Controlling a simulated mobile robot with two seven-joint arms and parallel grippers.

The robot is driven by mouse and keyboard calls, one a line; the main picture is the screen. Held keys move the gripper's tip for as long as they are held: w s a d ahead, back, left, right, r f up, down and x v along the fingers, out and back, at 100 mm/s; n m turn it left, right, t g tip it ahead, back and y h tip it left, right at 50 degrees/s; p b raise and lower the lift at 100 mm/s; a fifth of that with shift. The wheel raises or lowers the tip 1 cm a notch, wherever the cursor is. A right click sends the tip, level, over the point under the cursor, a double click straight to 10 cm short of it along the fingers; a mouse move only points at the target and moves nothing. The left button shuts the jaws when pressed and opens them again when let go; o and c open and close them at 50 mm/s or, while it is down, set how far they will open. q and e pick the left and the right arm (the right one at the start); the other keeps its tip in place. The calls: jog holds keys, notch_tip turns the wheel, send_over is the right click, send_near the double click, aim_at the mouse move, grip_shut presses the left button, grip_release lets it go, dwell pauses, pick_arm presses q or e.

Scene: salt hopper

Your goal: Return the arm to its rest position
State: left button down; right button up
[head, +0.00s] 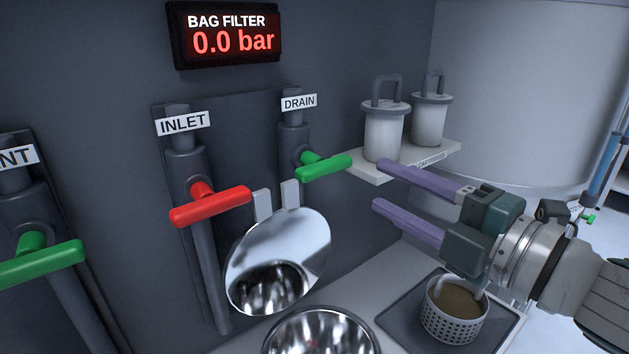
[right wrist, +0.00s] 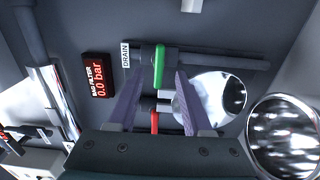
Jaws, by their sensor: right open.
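My right gripper (head: 380,187) comes in from the right in the head view. Its two purple fingers are apart with nothing between them. It is in the air, in front of the panel and right of the green drain handle (head: 323,168). In the right wrist view the open fingers (right wrist: 155,88) point at the panel, with the green drain handle (right wrist: 159,67) and the red inlet handle (right wrist: 155,122) showing between them. My left gripper is in neither view.
A shelf (head: 372,176) with two white canisters (head: 384,131) is close above the fingers. A perforated basket (head: 454,312) with brown contents stands on a dark mat (head: 396,318) below the gripper. A round mirror-like lid (head: 290,250) stands open over a metal opening (head: 320,330). The display (head: 226,36) reads 0.0 bar.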

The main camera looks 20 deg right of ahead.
dwell(0.4)
jog(key=s+d+f+m+g+h+p, duration=0.25)
jog(key=s+m+g+h+p, duration=0.35)
jog(key=m, duration=0.8)
jog(key=s+a+r+m+g+p, duration=0.1)
jog(key=s+a+m+g+p, duration=0.2)
jog(key=s, duration=0.6)
jog(key=s+a+r+m+g+p, duration=0.1)
jog(key=s+a+m+g, duration=0.15)
jog(key=s+g, duration=0.45)
notch_tip(320, 180, up, 35)
jog(key=s+d+t+p, duration=0.1)
jog(key=s+t+p, duration=0.1)
jog(key=p, duration=3.3)
jog(key=shift+r+t, duration=0.2)
jog(key=shift+t, duration=0.1)
